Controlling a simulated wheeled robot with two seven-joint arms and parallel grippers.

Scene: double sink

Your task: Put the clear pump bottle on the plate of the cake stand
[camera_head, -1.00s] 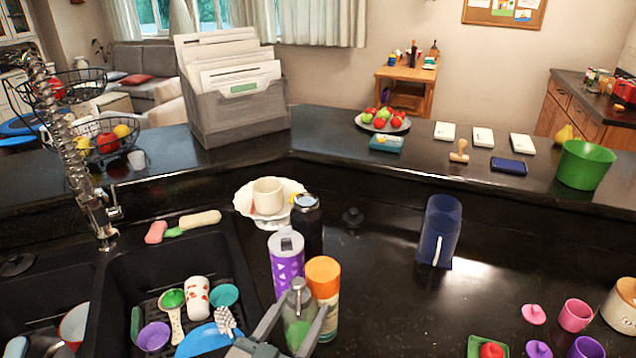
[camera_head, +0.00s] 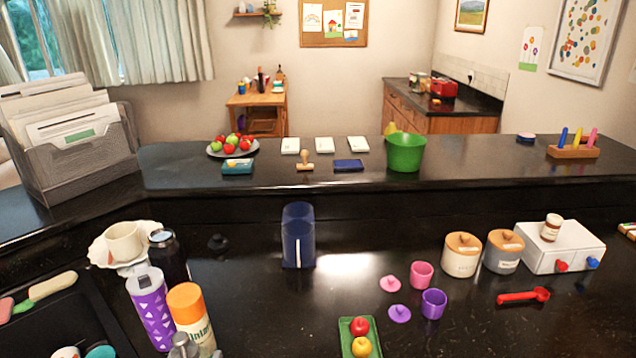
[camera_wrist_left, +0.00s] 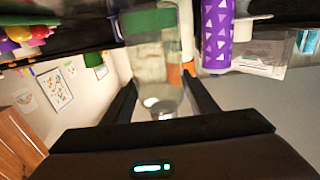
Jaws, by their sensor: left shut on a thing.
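The clear pump bottle has a grey pump top (camera_head: 184,346) showing at the bottom edge of the head view, in front of the orange-capped bottle. In the left wrist view the clear bottle body (camera_wrist_left: 155,62) lies between the fingers, with green at its far end. My left gripper (camera_wrist_left: 160,95) is shut on it. A white scalloped plate (camera_head: 98,252), seemingly the cake stand's, stands at the left behind the purple bottle; a cream cup (camera_head: 123,240) is on it. Its foot is hidden. My right gripper is not in view.
A purple patterned bottle (camera_head: 150,308), an orange-capped bottle (camera_head: 190,312) and a dark bottle (camera_head: 167,258) stand close together, between the pump top and the plate.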

